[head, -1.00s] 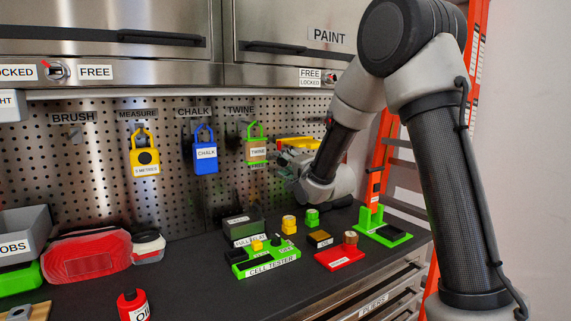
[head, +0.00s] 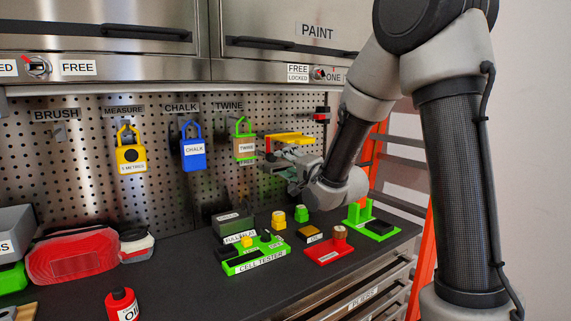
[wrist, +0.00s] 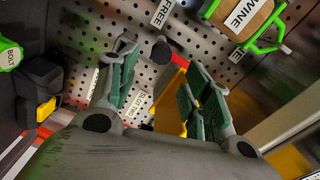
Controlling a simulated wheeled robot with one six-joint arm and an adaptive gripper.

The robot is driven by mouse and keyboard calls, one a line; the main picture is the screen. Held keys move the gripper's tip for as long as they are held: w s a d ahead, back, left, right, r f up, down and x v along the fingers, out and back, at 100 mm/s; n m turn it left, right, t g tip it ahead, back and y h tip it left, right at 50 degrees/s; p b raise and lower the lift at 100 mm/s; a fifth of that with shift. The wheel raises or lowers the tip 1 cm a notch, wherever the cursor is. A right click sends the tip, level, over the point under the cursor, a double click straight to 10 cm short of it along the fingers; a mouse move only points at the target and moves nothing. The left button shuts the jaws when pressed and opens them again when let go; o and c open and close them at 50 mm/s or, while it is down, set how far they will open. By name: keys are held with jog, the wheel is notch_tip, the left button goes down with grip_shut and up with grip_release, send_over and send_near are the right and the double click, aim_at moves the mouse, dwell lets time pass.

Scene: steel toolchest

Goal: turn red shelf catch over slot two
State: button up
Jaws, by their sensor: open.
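A red bar (wrist: 180,61) beside a dark round knob (wrist: 161,50) shows between my fingers in the wrist view; it looks like the red catch. A yellow piece (wrist: 171,96) lies below it, and a small label (wrist: 138,103), apparently SLOT TWO, is on the pegboard. My gripper (wrist: 160,60) is open, its green-padded fingers on either side of the bar, with no clear contact. In the head view my gripper (head: 280,165) is just below the yellow shelf (head: 290,138) at the pegboard. A red-and-black piece (head: 321,113) sits right of the shelf; I cannot tell if it is the same catch.
The TWINE tag (head: 244,147) hangs left of my gripper, with the CHALK lock (head: 193,155) further left. Below, the bench holds the green cell tester (head: 256,260), a red block (head: 328,252) and a green stand (head: 371,226). An orange ladder (head: 422,240) stands at right.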

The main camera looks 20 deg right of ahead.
jog(key=s+d+n+g+h, duration=0.55)
jog(key=s+d, duration=0.35)
jog(key=s, duration=0.4)
jog(key=s+d+f+n+g, duration=0.1)
jog(key=s+f+n+g, duration=0.1)
jog(key=s, duration=1)
jog(key=s+d+f+n+g, duration=0.2)
jog(key=s+n+g, duration=0.2)
jog(key=s, duration=0.8)
jog(key=shift+s+d+g, duration=0.15)
jog(key=shift+s+g, duration=0.15)
jog(key=shift+g, duration=0.45)
